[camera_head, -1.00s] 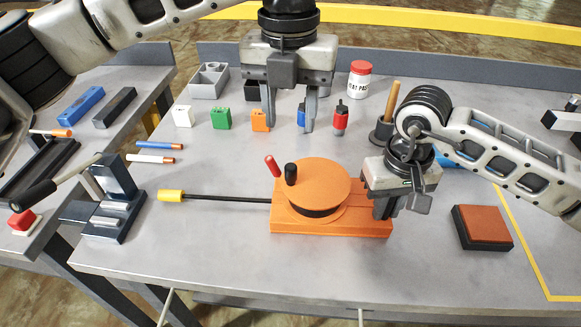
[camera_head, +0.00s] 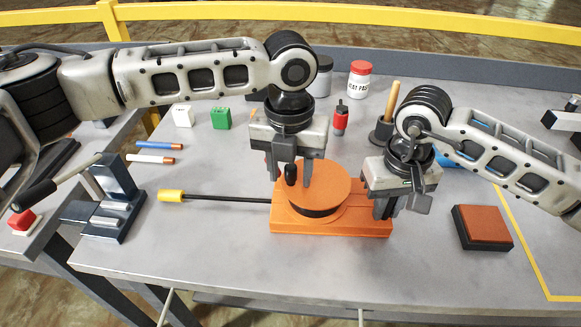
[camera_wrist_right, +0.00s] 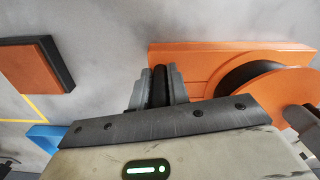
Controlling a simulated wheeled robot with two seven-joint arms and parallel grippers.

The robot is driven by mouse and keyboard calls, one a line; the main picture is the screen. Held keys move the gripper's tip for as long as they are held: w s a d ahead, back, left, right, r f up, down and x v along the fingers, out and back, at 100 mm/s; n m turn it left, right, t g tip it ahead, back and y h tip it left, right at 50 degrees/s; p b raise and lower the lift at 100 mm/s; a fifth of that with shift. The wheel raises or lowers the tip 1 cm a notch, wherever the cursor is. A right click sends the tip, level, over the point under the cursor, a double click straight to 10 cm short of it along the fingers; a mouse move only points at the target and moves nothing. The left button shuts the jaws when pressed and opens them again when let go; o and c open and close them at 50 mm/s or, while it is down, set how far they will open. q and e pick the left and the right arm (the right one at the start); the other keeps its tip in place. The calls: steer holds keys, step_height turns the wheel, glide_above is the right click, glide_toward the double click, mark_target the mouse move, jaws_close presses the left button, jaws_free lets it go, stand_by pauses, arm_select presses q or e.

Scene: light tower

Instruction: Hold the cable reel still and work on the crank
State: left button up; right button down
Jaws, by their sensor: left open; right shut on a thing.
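The orange cable reel (camera_head: 325,190) lies on its orange base (camera_head: 335,228) mid-table; it also shows in the right wrist view (camera_wrist_right: 215,62). A black crank knob (camera_head: 291,175) stands on the disc. My left gripper (camera_head: 291,183) is open above the disc's left side, its fingers either side of the knob in the head view; contact cannot be told. The red stick by the disc is hidden behind it. My right gripper (camera_head: 388,208) is shut on a dark upright part (camera_wrist_right: 161,84) at the base's right end.
A black rod with a yellow end (camera_head: 170,196) extends left from the reel. A dark stand (camera_head: 112,210) is at the left edge. A brown-topped block (camera_head: 482,227) lies right. A red bottle (camera_head: 341,118) and white jar (camera_head: 360,80) stand behind. The front table is clear.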

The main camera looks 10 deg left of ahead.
arm_select(q)
steer(key=shift+c, duration=0.3)
jaws_close()
